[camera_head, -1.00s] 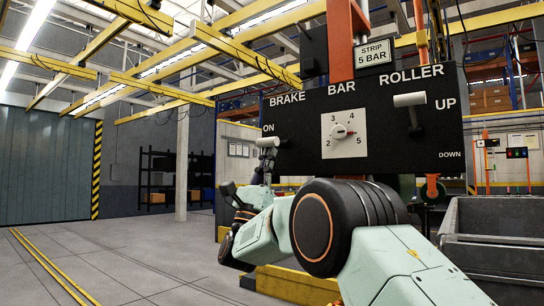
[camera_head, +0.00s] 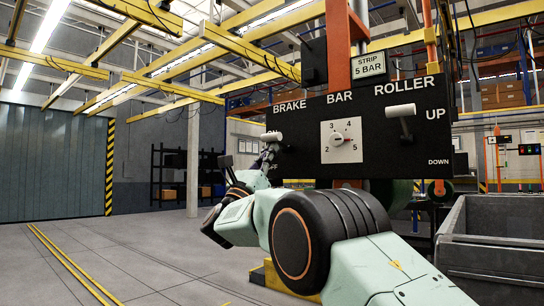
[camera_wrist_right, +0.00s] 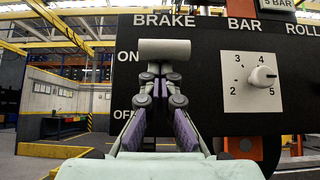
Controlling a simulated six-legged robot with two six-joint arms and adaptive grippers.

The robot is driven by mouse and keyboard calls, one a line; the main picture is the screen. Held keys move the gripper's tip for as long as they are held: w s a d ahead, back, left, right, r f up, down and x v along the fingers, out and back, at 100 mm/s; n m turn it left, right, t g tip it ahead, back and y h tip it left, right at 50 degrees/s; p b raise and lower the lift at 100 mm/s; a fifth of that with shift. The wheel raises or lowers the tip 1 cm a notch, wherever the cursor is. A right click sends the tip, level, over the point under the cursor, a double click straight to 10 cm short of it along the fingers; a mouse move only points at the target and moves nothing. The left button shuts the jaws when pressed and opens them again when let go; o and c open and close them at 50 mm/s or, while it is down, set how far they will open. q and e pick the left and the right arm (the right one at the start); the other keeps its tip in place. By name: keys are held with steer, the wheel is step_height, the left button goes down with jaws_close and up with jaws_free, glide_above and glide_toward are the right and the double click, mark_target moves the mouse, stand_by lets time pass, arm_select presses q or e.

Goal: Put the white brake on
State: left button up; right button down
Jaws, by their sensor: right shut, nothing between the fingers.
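The brake lever's white handle (camera_head: 272,136) is at the left of the black control panel (camera_head: 376,112), level with the ON label and partly covering it. In the right wrist view the white handle (camera_wrist_right: 165,49) lies horizontal beside ON, above OFF. My right gripper (camera_head: 268,155) is just below the handle. In the wrist view its fingertips (camera_wrist_right: 161,70) are together with nothing between them, right under the handle; they seem to touch it or nearly so. My left gripper is not in view.
The panel also has a bar dial (camera_head: 341,140) and a white roller lever (camera_head: 401,111) by UP. A grey metal bin (camera_head: 500,240) stands at the right. The floor (camera_head: 130,255) at the left is clear.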

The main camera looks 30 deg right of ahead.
mark_target(268, 141)
step_height(268, 141, up, 2)
steer(key=g+y, duration=0.1)
steer(key=y, duration=0.2)
steer(key=shift+a+r+p, duration=0.1)
steer(key=shift+r+p, duration=0.05)
steer(key=shift+p, duration=0.15)
steer(key=shift+w+r, duration=0.1)
steer(key=shift+r, duration=0.25)
stand_by(0.4)
